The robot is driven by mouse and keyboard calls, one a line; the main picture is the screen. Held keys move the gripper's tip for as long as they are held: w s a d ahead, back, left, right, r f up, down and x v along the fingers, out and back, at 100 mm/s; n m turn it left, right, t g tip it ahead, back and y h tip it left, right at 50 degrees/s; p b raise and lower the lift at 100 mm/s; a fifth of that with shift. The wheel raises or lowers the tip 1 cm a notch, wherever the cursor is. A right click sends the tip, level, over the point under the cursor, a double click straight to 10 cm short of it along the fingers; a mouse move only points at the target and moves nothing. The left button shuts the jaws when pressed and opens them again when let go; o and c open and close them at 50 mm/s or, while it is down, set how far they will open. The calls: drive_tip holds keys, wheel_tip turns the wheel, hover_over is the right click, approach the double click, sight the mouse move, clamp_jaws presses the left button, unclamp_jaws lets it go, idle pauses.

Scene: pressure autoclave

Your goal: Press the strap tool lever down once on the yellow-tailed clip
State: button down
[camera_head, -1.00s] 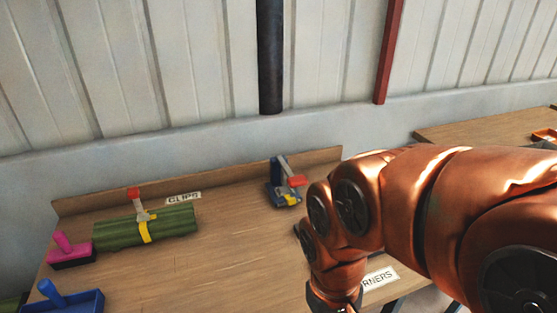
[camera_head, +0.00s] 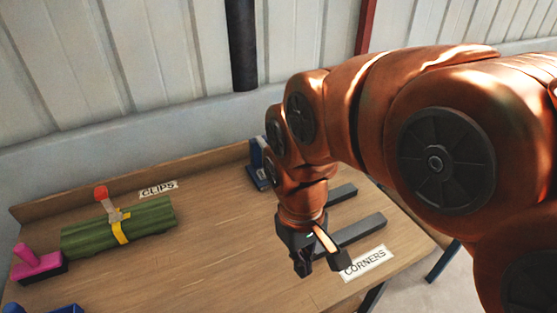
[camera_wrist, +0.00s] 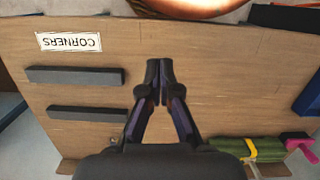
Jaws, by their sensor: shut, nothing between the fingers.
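A green ribbed bundle (camera_head: 80,241) lies at the left of the bench, and it also shows at the lower right of the wrist view (camera_wrist: 228,145). A yellow strap (camera_head: 120,233) wraps it, with a grey upright piece (camera_head: 112,209) tipped by a red knob (camera_head: 101,193) on top. A dark blue device (camera_head: 257,165) stands at the bench's back, mostly hidden by my arm. My gripper (camera_head: 305,268) hangs over the right part of the bench, well right of the bundle. In the wrist view its fingers (camera_wrist: 159,68) are together and empty.
Two dark bars (camera_head: 350,232) lie beside the CORNERS label (camera_head: 364,262). A CLIPS label (camera_head: 158,189) lies behind the bundle. A pink-handled block (camera_head: 38,263) and a blue item (camera_head: 42,309) are at far left. The bench (camera_head: 200,260) is clear between bundle and gripper.

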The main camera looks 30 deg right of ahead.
drive_tip(key=w+d+r+n, duration=0.1)
drive_tip(key=w+d+n, duration=0.1)
drive_tip(key=w, duration=0.9)
drive_tip(key=w+d+r+n+b, duration=0.1)
drive_tip(key=w+d, duration=0.4)
drive_tip(key=w, duration=0.6)
drive_tip(key=w+d+r+n+b, duration=0.1)
drive_tip(key=w+d+r+n, duration=0.1)
drive_tip(key=w, duration=0.9)
drive_tip(key=shift+w+d+r+n+t+h, duration=0.4)
drive_tip(key=shift+d+n, duration=0.5)
drive_tip(key=shift+d, duration=0.15)
drive_tip(key=shift+s+f+b, duration=0.1)
drive_tip(key=shift+b, duration=0.25)
drive_tip(key=shift+s+d+f+b, duration=0.15)
drive_tip(key=shift+f+b, duration=0.85)
drive_tip(key=shift+f, duration=0.7)
drive_tip(key=shift+s+d+f+b, duration=0.1)
drive_tip(key=shift+f+b, duration=0.85)
drive_tip(key=shift+f, duration=0.75)
drive_tip(key=shift+f, duration=0.1)
